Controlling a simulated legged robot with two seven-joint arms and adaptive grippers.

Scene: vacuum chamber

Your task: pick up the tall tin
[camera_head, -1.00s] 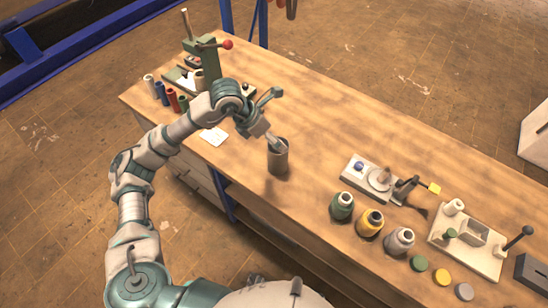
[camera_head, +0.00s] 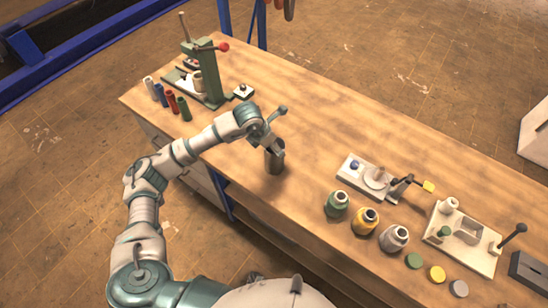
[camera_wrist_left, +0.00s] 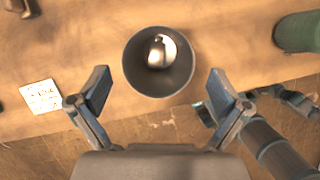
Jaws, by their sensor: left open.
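The tall tin (camera_head: 275,163) is a grey, open-topped cylinder standing upright near the front edge of the wooden bench. My left gripper (camera_head: 272,140) is at the tin's top, partly covering it in the head view. In the left wrist view the tin (camera_wrist_left: 133,75) shows from above, with a bright inside bottom. The open fingers of the left gripper (camera_wrist_left: 160,84) lie to its left and right in that picture, with gaps on both sides. The fingers do not visibly touch the tin. I do not make out my right gripper.
Green, yellow and grey bottles (camera_head: 366,221) stand right of the tin on the bench (camera_head: 300,110). A green press (camera_head: 208,75) and several small coloured cylinders (camera_head: 171,101) are at the left end. A white card (camera_wrist_left: 41,96) lies beside the tin.

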